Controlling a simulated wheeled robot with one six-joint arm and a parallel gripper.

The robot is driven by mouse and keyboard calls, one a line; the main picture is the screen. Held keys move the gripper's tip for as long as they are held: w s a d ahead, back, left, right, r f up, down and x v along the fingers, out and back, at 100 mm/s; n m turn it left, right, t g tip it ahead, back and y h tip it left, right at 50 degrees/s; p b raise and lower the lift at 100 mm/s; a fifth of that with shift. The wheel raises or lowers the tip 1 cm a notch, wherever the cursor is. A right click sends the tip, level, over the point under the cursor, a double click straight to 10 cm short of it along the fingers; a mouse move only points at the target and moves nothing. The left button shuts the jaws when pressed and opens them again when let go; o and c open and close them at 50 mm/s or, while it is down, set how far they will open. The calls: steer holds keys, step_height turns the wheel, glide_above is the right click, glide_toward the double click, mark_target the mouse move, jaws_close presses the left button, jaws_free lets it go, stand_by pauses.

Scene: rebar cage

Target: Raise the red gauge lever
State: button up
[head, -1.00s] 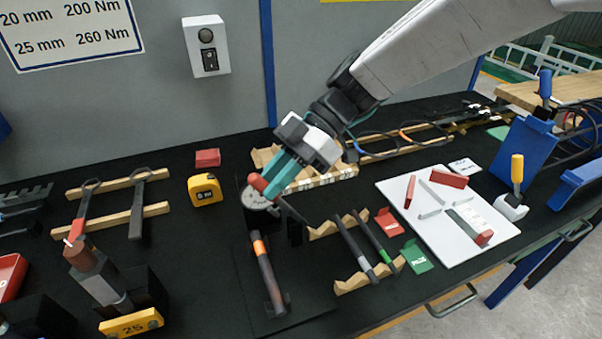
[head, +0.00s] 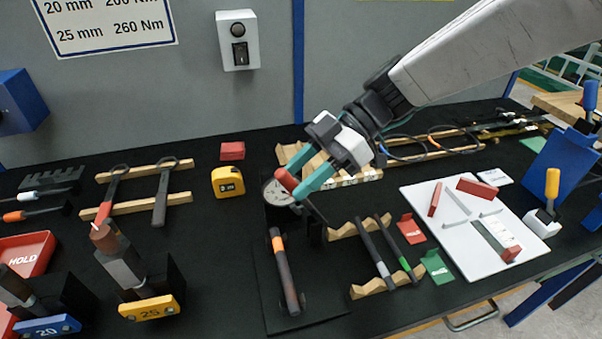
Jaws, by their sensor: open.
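The red gauge lever (head: 286,180) has a red grip and a dark shaft slanting down to the right. It is on a small stand with a pale round dial (head: 275,193), behind a dark bar with an orange band (head: 285,270). My gripper (head: 294,182) has teal fingers and is open. It reaches down from the upper right, with its fingertips on either side of the red grip. I cannot tell whether they touch it. The gripper covers part of the dial and lever.
A yellow tape measure (head: 228,182) and a red block (head: 232,151) lie to the left. Bars on a wooden rack (head: 362,228) stand close on the right, with a white board (head: 440,225) beyond. The black bench is clear between the tape measure and the bar stand.

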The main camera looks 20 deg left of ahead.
steer(key=v, duration=0.7)
steer(key=shift+w+d+r, duration=0.2)
steer(key=shift+w+r, duration=0.05)
steer(key=s+d+m+t+h, duration=0.2)
steer(key=s+d+m, duration=0.3)
steer(key=d+m, duration=0.3)
steer(key=s+d+f+m+t+h, duration=0.1)
steer(key=s+d+m+t+h, duration=0.2)
steer(key=d+m, duration=0.6)
steer(key=s+d+m+t+h, duration=0.2)
steer(key=s+d+m+t, duration=0.2)
steer(key=d, duration=1.4)
steer(key=s+m, duration=0.3)
steer(key=m, duration=0.2)
steer(key=shift+s+d+f+t+h, duration=0.15)
steer(key=shift+d+f+t+h, duration=0.05)
steer(key=shift+d+t+h, duration=0.2)
